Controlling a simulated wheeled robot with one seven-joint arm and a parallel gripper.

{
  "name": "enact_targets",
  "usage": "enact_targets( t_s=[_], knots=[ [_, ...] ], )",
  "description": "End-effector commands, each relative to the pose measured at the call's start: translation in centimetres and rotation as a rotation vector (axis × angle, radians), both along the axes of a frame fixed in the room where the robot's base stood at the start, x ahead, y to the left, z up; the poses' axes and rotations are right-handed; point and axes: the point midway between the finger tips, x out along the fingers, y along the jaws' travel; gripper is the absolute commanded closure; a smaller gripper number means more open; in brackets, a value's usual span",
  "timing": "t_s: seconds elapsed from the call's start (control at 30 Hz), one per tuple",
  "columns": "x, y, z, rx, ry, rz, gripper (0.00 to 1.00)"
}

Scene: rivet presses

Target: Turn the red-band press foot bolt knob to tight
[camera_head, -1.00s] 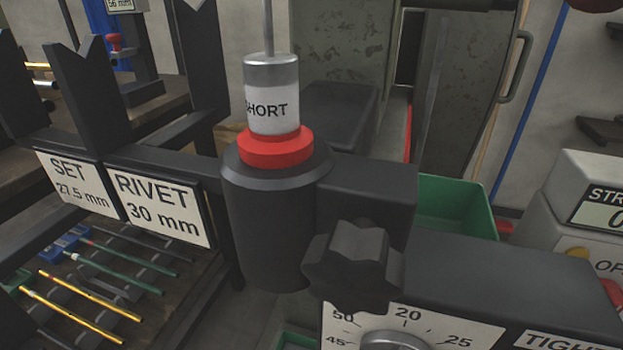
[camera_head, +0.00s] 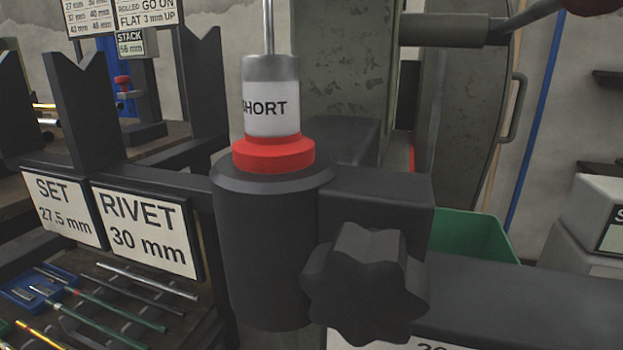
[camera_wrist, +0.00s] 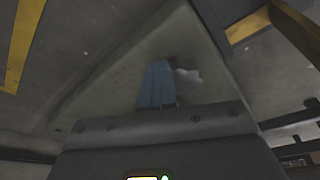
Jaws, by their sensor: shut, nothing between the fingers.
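The black lobed knob (camera_head: 365,285) is large at the lower middle of the head view, on the side of the dark press body (camera_head: 270,240). A red band (camera_head: 273,153) rings the base of a grey cylinder (camera_head: 272,110) whose visible lettering reads "HORT", standing on that body. My gripper (camera_wrist: 163,65) shows only in the wrist view. Its blue-grey fingers are together and empty, pointing toward a bare grey surface. The knob is not in the wrist view, and no gripper is near it in the head view.
SET 27.5 mm (camera_head: 62,208) and RIVET 30 mm (camera_head: 147,232) plates hang at left, above a rack of coloured rods (camera_head: 110,308). A green bin (camera_head: 472,236) stands behind the press. A dark horizontal arm (camera_head: 530,305) extends right. A grey box (camera_head: 590,225) stands at far right.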

Motion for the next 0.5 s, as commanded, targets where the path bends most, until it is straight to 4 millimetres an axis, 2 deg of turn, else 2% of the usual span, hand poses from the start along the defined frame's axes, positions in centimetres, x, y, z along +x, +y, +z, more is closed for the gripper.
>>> enact_targets(
  t_s=[0.03,0.5],
  knots=[
    [-1.27,0.58,-1.17,0.004,0.025,0.009,1.0],
    [-1.77,1.01,-1.15,0.006,0.029,0.015,1.0]
  ],
)
